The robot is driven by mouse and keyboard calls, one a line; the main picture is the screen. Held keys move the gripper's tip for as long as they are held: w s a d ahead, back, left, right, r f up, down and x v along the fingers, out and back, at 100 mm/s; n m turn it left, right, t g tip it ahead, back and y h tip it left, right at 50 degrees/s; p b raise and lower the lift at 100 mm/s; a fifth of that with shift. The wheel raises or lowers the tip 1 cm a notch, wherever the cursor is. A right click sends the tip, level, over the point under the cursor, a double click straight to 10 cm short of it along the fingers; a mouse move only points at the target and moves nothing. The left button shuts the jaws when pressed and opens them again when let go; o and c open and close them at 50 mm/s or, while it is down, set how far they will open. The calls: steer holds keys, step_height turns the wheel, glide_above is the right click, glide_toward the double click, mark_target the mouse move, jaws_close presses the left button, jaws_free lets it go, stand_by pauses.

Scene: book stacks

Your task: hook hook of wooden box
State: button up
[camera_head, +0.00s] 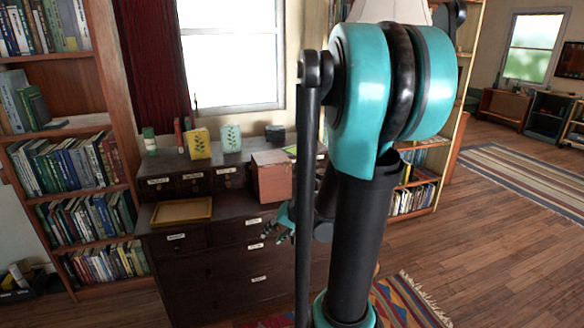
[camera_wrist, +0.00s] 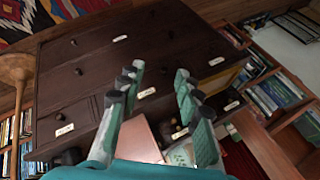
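A pinkish-brown box (camera_head: 272,176) stands on the dark dresser, left of my arm. In the wrist view a pinkish box (camera_wrist: 138,140) shows low in the picture, partly covered by the left finger. No hook on it can be made out. My gripper (camera_head: 283,222) is in front of the dresser, below the box in the head view and partly hidden by my arm. In the wrist view my gripper (camera_wrist: 158,82) has its two fingers wide apart, with nothing held between them.
The dark dresser (camera_head: 230,268) has labelled drawers. A shallow yellow wooden tray (camera_head: 182,211) lies on its lower top. A yellow book (camera_head: 197,144) and a pale green one (camera_head: 231,138) stand behind. A bookcase (camera_head: 62,75) is at left; open floor (camera_head: 500,235) is at right.

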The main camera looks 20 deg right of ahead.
steer(key=w+d+r+m+t+y, duration=0.2)
steer(key=w+d+m, duration=0.15)
steer(key=w, duration=0.55)
steer(key=m+t+y, duration=0.2)
steer(key=m+t, duration=0.5)
steer(key=t, duration=0.2)
glide_toward(291, 165)
steer(key=x, duration=0.8)
steer(key=shift+w, duration=0.25)
jaws_close()
